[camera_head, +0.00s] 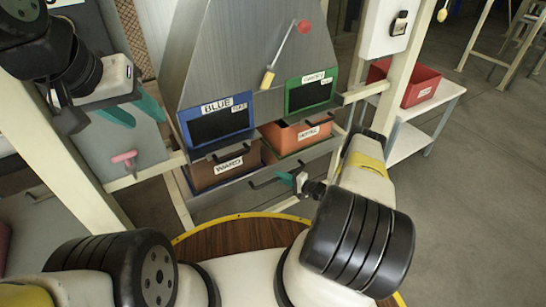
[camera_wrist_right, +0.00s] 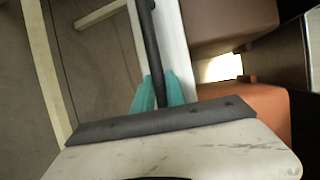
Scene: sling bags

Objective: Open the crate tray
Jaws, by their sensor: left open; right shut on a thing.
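The crate tray (camera_head: 318,152) is a grey metal drawer low in the rack, with a dark bar handle (camera_head: 262,183) on its front. It carries a brown crate (camera_head: 205,177) on the left and an orange crate (camera_head: 280,138) on the right. My right gripper (camera_head: 285,179) is at the handle. In the right wrist view its teal fingers (camera_wrist_right: 158,92) are shut on the dark handle bar (camera_wrist_right: 149,45), beside the pale tray front (camera_wrist_right: 173,40). I cannot tell how far out the tray is. My left gripper (camera_head: 134,112) is open and empty, high at the left, away from the tray.
A blue-framed panel (camera_head: 218,122) and a green-framed panel (camera_head: 311,93) hang above the crates. A pink-handled thing (camera_head: 124,158) is at the left. A red bin (camera_head: 412,84) stands on a white side table. A round wooden surface (camera_head: 235,237) lies in front of the tray.

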